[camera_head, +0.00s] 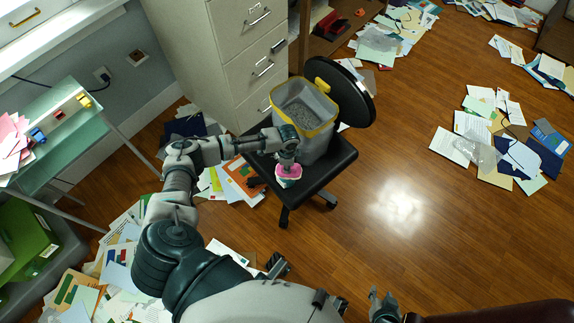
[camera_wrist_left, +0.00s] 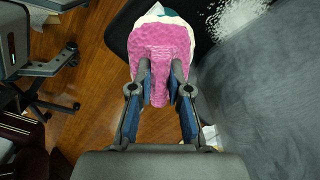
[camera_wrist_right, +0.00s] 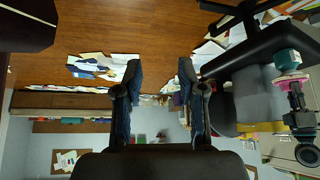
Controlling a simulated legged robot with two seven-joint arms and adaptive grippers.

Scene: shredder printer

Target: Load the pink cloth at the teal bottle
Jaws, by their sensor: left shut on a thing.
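The pink cloth (camera_head: 288,170) is at the front edge of the black chair seat, beside a grey bin. My left gripper (camera_wrist_left: 160,88) is shut on it; the cloth bulges past the fingertips in the left wrist view. A teal piece, likely the teal bottle (camera_wrist_right: 287,60), shows beyond the cloth in the right wrist view, with a white band between them. Only a teal edge (camera_wrist_left: 173,15) shows in the left wrist view; the cloth hides the rest. I cannot tell whether it touches the seat. My right gripper (camera_wrist_right: 160,80) is open and empty, away from the chair.
The grey bin (camera_head: 318,142) with a yellow rim holds shreds and stands on the chair seat (camera_head: 335,165). A filing cabinet (camera_head: 225,55) stands behind. Papers (camera_head: 500,140) lie scattered on the floor. A glass-topped table (camera_head: 60,140) is at left. Open floor lies right of the chair.

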